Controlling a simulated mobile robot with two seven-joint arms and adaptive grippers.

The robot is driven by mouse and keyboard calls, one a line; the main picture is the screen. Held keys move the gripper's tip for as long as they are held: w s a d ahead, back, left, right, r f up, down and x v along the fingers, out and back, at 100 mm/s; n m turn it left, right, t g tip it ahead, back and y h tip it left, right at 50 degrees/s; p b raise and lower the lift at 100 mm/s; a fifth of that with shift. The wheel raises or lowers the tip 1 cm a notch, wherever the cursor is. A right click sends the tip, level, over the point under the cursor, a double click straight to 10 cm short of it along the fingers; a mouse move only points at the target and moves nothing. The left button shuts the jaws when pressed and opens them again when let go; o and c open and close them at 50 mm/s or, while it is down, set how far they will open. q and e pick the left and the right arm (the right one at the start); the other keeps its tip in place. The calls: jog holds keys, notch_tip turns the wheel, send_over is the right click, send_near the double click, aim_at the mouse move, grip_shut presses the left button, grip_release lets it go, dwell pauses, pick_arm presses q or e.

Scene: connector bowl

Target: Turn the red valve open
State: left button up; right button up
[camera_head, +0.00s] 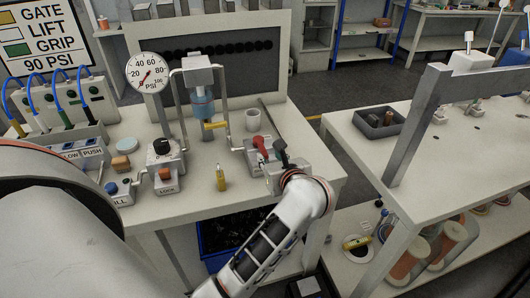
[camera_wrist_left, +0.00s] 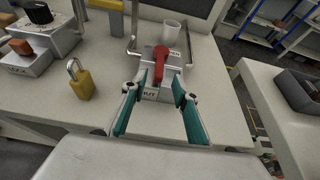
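The red valve handle (camera_head: 261,146) sits on a small grey box at the right front of the bench. In the left wrist view the red handle (camera_wrist_left: 160,67) lies lengthwise over the box, its near end toward a label that seems to read SHUT; another label is at the far right of the box. My left gripper (camera_head: 280,157) is at the box's near right side. In its wrist view the gripper (camera_wrist_left: 161,88) has its teal fingers spread apart, with the handle ahead between the tips. I cannot tell whether a finger touches it. My right gripper is not in view.
A yellow padlock (camera_head: 221,179) stands left of the valve, and a white cup (camera_head: 253,120) behind it. A pressure gauge (camera_head: 148,73) and metal pipe frame stand at the back left. A second table with a dark bin (camera_head: 378,122) is to the right, across a gap.

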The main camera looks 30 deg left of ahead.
aim_at(264, 151)
pick_arm(q)
jog(key=b+x, duration=0.2)
jog(key=x, duration=0.3)
jog(key=shift+a+f, duration=0.1)
jog(key=shift+f, duration=0.05)
jog(key=shift+w+a+f, duration=0.1)
jog(key=shift+w+a, duration=0.25)
grip_shut()
